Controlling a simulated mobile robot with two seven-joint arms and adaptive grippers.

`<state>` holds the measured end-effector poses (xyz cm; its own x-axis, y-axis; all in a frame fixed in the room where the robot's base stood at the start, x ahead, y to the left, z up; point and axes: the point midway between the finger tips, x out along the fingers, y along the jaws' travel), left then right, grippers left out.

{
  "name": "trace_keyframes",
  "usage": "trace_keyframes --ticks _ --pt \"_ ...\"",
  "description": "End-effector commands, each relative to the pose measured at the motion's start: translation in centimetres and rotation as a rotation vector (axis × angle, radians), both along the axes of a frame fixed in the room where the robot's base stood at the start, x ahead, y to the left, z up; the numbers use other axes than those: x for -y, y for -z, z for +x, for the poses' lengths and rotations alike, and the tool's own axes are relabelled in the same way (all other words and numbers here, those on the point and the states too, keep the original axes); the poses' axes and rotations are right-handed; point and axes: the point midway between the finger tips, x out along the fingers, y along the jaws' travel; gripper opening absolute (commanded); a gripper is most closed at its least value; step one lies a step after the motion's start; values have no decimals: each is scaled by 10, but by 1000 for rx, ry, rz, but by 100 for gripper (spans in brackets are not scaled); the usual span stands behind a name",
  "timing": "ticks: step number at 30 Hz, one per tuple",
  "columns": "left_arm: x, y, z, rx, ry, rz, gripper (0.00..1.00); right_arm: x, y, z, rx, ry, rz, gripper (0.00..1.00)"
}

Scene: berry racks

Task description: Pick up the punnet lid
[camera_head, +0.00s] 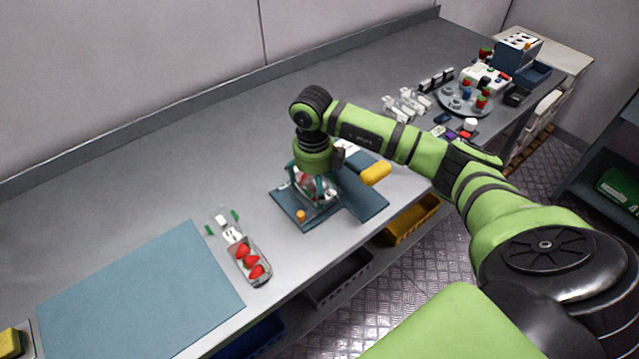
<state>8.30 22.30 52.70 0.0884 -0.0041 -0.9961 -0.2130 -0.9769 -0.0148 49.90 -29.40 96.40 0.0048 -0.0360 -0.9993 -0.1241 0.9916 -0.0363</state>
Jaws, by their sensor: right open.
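A clear punnet (264,279) with several red strawberries stands near the front edge of the table, left of centre. At its far end is a small clear and white piece (221,221) with green tabs beside it. It may be the punnet lid, but it is too small and see-through to tell. My right gripper (316,198) points down over a dark blue mat (287,206), right of the punnet and apart from it. It is open, with something small, clear and reddish partly hidden between or behind its fingers. My left gripper is not in view.
A large blue-grey mat (135,300) lies at the left front. A yellow block (376,174) and a small orange piece (301,216) are near my right gripper. A round grey tray (450,104) with several items stands at the back right. The table's back left is clear.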

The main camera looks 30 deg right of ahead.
Motion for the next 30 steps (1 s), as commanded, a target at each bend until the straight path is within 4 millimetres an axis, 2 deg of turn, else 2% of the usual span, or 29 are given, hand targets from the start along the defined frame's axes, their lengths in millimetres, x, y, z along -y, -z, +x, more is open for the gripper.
trace_keyframes --ticks 1,3,5,18,23,30 --pt "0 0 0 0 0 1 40 0 0 0 0 0 0 90" --pt "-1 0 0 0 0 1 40 0 0 0 0 0 0 76" --pt "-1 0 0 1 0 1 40 0 0 0 0 0 0 68" --pt "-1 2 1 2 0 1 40 0 -4 1 2 0 0 64" --pt "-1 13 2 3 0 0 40 1 -26 1 6 -2 -1 64" --pt "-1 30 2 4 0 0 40 0 -75 1 6 0 0 63"
